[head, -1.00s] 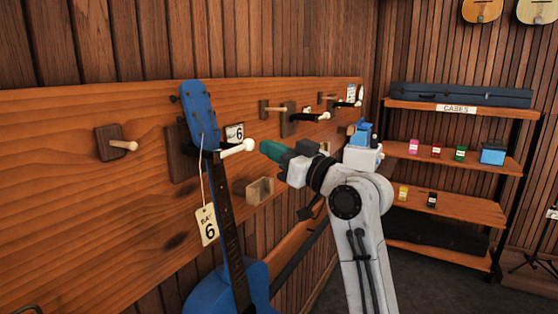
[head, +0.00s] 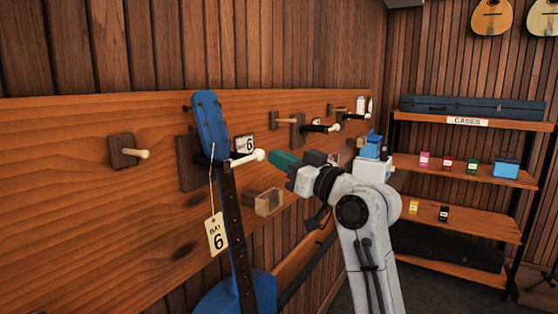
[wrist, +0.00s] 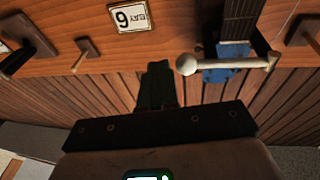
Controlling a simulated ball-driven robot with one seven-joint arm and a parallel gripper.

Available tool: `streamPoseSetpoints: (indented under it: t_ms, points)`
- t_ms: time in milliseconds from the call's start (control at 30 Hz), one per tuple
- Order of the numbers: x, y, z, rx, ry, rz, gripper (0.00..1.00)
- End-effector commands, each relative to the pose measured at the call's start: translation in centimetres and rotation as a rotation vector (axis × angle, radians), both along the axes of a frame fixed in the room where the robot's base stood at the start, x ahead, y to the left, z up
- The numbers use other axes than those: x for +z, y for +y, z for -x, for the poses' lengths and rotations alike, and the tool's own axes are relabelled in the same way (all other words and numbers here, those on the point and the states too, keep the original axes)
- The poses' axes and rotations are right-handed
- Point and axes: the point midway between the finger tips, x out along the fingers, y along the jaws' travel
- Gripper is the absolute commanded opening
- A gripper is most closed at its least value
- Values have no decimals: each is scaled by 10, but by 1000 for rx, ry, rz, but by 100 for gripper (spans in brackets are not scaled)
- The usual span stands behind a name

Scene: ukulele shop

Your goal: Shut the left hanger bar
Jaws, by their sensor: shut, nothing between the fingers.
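The blue ukulele (head: 236,220) hangs by its headstock from a dark hanger on the wooden wall rail, with a "BAY 6" tag on a string. A pale bar with a round white end (head: 258,156) sticks out at its neck. In the wrist view the bar (wrist: 228,67) passes across the ukulele's blue headstock (wrist: 222,75), with its ball end at left. My gripper (head: 272,156) is shut and empty, its green fingers close to the right of the ball end. In the wrist view the shut fingers (wrist: 158,70) are apart from it. How the bar meets its hanger is hidden.
A bare peg (head: 130,154) is at left on the rail. More hangers with dark bars (head: 320,128) lie beyond my gripper. A case shelf (head: 470,175) stands at right.

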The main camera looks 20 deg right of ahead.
Motion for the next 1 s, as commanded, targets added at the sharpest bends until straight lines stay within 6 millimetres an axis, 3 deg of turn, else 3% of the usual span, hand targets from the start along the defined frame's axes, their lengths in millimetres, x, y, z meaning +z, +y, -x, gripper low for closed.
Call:
streamPoseSetpoints:
  t_ms: [500,833,933,1000]
  points:
    - [-19,-39,78,-2,-1,-1,0]
    - [-22,-44,90,-2,5,0,0]
    - [-40,-43,89,-8,43,0,0]
    - [-68,-41,89,-18,105,2,0]
